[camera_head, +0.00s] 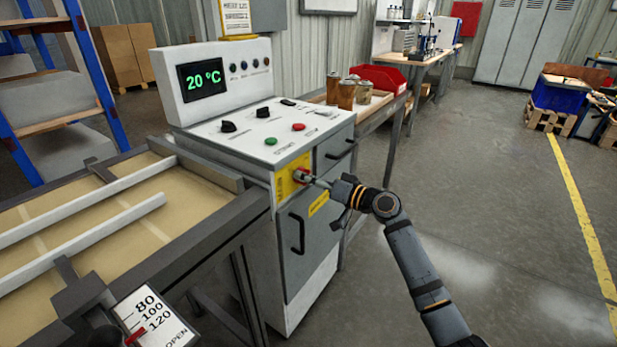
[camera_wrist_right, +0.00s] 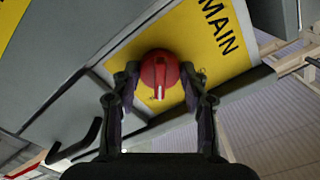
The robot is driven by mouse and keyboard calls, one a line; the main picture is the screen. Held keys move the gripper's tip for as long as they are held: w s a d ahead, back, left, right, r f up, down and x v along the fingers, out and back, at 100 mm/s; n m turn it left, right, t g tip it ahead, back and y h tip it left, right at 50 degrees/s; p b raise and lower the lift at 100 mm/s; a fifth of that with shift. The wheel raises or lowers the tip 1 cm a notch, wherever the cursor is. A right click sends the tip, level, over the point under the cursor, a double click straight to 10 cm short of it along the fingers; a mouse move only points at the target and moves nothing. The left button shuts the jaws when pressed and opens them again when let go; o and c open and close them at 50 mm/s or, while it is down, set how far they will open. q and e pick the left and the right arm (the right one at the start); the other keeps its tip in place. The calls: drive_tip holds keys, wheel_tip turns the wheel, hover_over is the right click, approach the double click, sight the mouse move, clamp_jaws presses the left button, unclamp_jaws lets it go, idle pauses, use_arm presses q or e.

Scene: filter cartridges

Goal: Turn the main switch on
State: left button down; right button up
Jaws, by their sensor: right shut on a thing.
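The main switch (camera_head: 302,175) is a red rotary knob on a yellow plate (camera_head: 287,181) on the front of the grey control cabinet. In the right wrist view the red knob (camera_wrist_right: 159,73) has a pale mark and sits beside the word MAIN. My right gripper (camera_head: 322,183) is at the cabinet front, and its two fingers (camera_wrist_right: 160,86) are on either side of the knob, shut on it. The fingers hide part of the switch in the head view. My left gripper is not in view.
The cabinet top (camera_head: 262,130) carries black knobs, a green and a red button, and a display (camera_head: 203,79) reading 20 °C. A drawer handle (camera_head: 297,233) is below the switch. A framed bench (camera_head: 200,225) adjoins on the left. Open floor (camera_head: 480,200) lies to the right.

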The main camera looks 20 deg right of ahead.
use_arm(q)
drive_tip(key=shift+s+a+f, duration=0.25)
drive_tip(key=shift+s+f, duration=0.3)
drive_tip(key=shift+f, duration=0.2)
use_arm(e)
drive_tip(key=shift+m, duration=0.9)
drive_tip(key=o, duration=1.2)
drive_tip(key=shift+c, duration=0.2)
drive_tip(key=v, duration=1.2)
drive_tip(key=shift+f, duration=0.1)
